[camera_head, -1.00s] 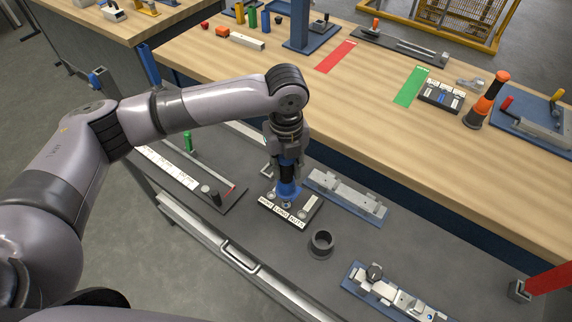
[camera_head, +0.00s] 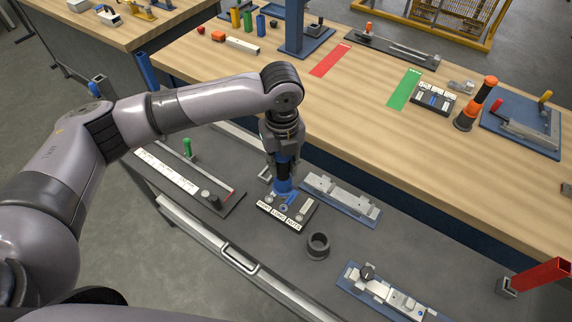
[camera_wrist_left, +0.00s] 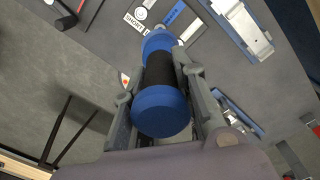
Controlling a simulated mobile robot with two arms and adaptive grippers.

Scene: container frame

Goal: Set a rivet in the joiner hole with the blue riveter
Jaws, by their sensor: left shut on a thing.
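My left gripper (camera_head: 284,160) is shut on the blue riveter (camera_head: 284,187), a blue tool with a black grip, held roughly upright. In the left wrist view, the fingers lie on both sides of the riveter (camera_wrist_left: 160,108), with its nose pointing away from the wrist. The nose is over the black tray (camera_head: 264,211) labelled SHORT, LONG and NUTS. I cannot tell whether the nose touches the tray or carries a rivet. A blue-based fixture with metal parts (camera_head: 385,295) stands front right. Which part is the joiner, and its hole, cannot be made out. My right gripper is out of view.
A dark ring-shaped holder (camera_head: 318,246) stands right of the tray. A blue plate with a metal rail (camera_head: 342,198) lies behind it. A red bar (camera_head: 538,275) sticks up at the right. The wooden bench (camera_head: 370,130) rises behind, and grey surface around the ring is clear.

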